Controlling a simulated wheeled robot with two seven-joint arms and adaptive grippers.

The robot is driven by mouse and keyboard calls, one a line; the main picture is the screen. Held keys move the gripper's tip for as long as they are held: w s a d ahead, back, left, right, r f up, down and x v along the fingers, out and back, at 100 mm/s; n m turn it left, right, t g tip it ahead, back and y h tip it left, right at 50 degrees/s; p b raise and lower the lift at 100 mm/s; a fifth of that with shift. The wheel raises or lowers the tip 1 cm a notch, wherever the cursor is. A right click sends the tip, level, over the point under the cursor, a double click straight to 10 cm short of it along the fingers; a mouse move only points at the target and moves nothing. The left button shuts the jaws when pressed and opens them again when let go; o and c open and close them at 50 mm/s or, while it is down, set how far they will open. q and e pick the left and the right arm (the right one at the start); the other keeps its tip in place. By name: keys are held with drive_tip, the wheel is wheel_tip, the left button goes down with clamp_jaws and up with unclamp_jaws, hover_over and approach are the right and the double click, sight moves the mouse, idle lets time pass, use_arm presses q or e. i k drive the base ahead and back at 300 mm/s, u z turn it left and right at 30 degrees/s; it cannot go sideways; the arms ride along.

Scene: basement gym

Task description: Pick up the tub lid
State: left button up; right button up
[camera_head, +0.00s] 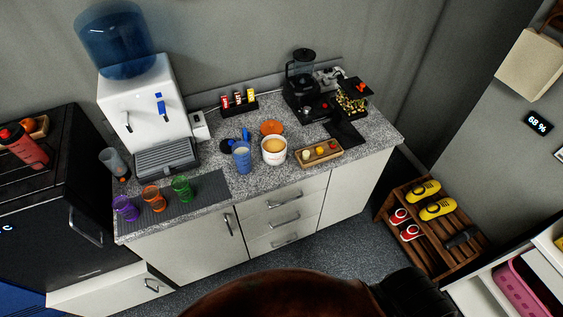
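An orange round lid (271,127) lies on the speckled counter just behind a white tub (274,157). The tub is open at the top and shows tan contents. The tub's rim stands close to the front edge of the lid; I cannot tell whether they touch. Neither of my grippers is in view.
A blue cup (242,158) stands left of the tub, and a wooden tray (319,152) with small balls lies to its right. Behind are a sachet rack (238,104) and a black grinder (302,82). A water dispenser (144,100) stands left. A brown rounded shape (280,297) fills the bottom.

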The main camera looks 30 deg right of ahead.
sight(272, 127)
drive_tip(key=z, duration=0.05)
drive_tip(key=i, duration=0.55)
drive_tip(key=z, duration=0.6)
drive_tip(key=i, duration=0.5)
drive_tip(key=z, duration=0.45)
